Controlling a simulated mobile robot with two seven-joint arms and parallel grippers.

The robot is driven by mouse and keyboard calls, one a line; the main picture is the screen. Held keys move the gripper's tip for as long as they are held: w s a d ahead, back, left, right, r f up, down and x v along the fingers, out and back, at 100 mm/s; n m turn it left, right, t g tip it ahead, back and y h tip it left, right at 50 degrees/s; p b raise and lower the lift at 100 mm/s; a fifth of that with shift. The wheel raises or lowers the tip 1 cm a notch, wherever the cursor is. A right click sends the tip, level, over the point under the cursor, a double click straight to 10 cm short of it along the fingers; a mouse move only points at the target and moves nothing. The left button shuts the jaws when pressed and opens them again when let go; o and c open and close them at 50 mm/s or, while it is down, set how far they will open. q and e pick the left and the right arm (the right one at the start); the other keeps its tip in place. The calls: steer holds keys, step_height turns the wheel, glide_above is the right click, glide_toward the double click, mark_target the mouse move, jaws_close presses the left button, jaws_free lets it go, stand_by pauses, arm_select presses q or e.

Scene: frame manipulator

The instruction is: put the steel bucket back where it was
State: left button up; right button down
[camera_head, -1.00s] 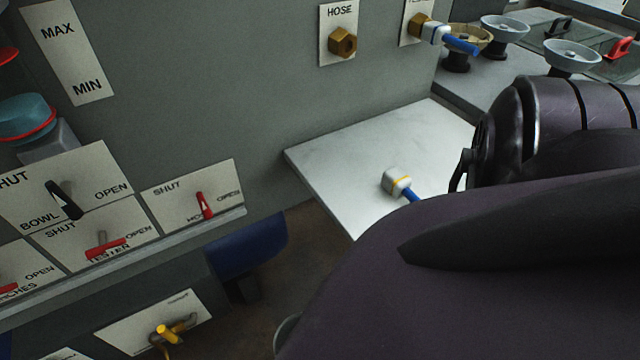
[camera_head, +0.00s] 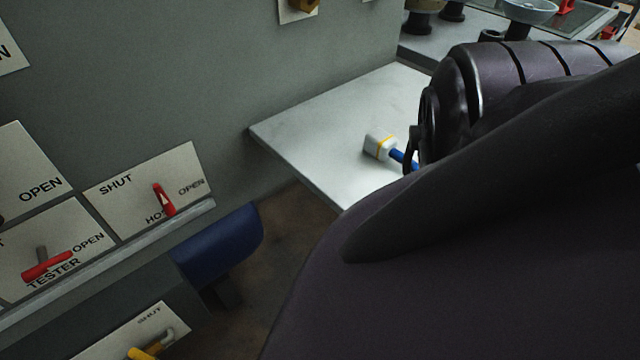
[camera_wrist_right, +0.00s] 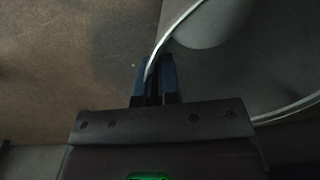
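In the right wrist view, my right gripper (camera_wrist_right: 154,78) has its two blue-tipped fingers close together on the thin bright rim of the steel bucket (camera_wrist_right: 240,75). The rim curves up from the fingers and shows again at the lower right. The bucket's grey inside fills the upper right, with a paler rounded shape in it. In the head view, my dark right arm covers the lower right and hides the bucket and the gripper. My left gripper is in neither view.
A pale shelf (camera_head: 315,120) juts from the grey wall and carries a white-and-blue tool (camera_head: 380,146). A blue part (camera_head: 220,245) sticks out below the panel with the red hose lever (camera_head: 164,199). A yellow-handled valve (camera_head: 148,350) is lower left. Brown floor shows between.

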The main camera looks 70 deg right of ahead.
steer(key=shift+w, duration=0.1)
steer(key=c, duration=1.7)
jaws_free()
steer(key=shift+f, duration=0.1)
steer(key=shift+c, duration=0.2)
steer(key=o, duration=0.4)
arm_select(q)
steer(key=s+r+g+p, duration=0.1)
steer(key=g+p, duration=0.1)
steer(key=p, duration=0.6)
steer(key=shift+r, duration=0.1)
arm_select(e)
step_height(320, 180, up, 12)
steer(key=shift+r, duration=0.2)
